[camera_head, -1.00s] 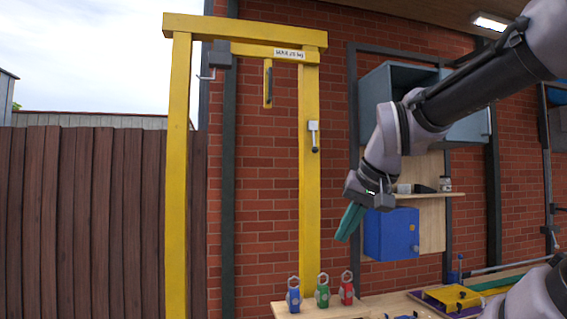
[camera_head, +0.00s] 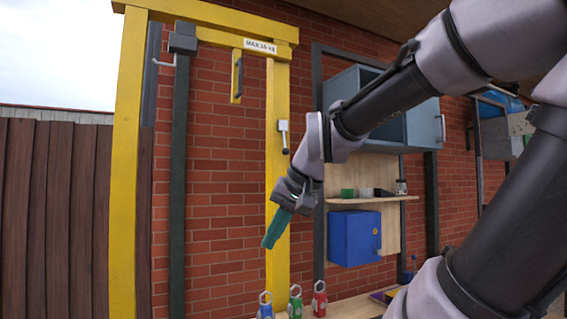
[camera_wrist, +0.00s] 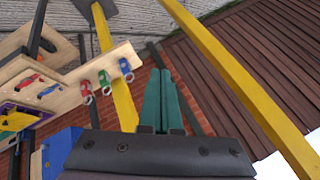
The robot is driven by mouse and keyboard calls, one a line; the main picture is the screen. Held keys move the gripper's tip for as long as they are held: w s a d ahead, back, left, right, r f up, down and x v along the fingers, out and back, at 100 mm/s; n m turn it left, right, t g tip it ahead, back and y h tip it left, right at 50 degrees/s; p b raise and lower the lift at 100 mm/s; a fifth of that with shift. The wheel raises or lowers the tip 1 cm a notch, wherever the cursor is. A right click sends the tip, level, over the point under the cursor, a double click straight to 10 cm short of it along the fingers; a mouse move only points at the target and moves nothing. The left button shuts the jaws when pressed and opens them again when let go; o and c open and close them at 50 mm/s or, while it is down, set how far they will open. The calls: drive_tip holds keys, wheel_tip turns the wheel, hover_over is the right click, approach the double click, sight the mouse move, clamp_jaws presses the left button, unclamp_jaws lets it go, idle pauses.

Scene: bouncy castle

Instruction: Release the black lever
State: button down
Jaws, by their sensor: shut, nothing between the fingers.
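A yellow frame (camera_head: 125,150) stands in front of the brick wall. Its right post carries a grey lever fitting with a black knob (camera_head: 284,137), hanging down. A short yellow bar under the crossbeam holds a dark handle (camera_head: 238,77). I cannot tell for certain which of these is the black lever. My gripper (camera_head: 268,246) has teal fingers, is shut and empty, and points down. In the picture it overlaps the right post, well below the black knob. In the wrist view its fingers (camera_wrist: 161,74) are together, and no lever is clearly visible there.
Blue, green and red ring-topped clips (camera_head: 295,303) stand below my gripper. A blue box (camera_head: 354,237) hangs under a wooden shelf (camera_head: 372,200) to the right. A grey box with a metal arm (camera_head: 183,40) sits at the frame's upper left. A wooden fence (camera_head: 50,220) lies left.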

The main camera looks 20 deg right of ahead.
drive_tip(key=w+a+r+m+g+y, duration=0.1)
drive_tip(key=w+a+r+m+y, duration=0.4)
drive_tip(key=w+a+m+y, duration=0.4)
drive_tip(key=w+d+r+m+t+y, duration=0.2)
drive_tip(key=w+d+r+m+t, duration=0.1)
drive_tip(key=w, duration=0.2)
drive_tip(key=w+d+r+m+t+y, duration=0.2)
drive_tip(key=w+d+r+m+t, duration=0.15)
drive_tip(key=w, duration=0.25)
drive_tip(key=w+d+m+t+h, duration=0.4)
drive_tip(key=d+m+t+h, duration=0.2)
drive_tip(key=d, duration=0.5)
drive_tip(key=w+d+m+t+h, duration=0.4)
drive_tip(key=d+m+t+h, duration=0.3)
drive_tip(key=d+m, duration=0.3)
drive_tip(key=shift+w+d+r+h, duration=0.15)
drive_tip(key=shift+d+r+h, duration=0.2)
drive_tip(key=shift+d, duration=0.65)
drive_tip(key=shift+w+r, duration=0.1)
drive_tip(key=shift+r, duration=0.05)
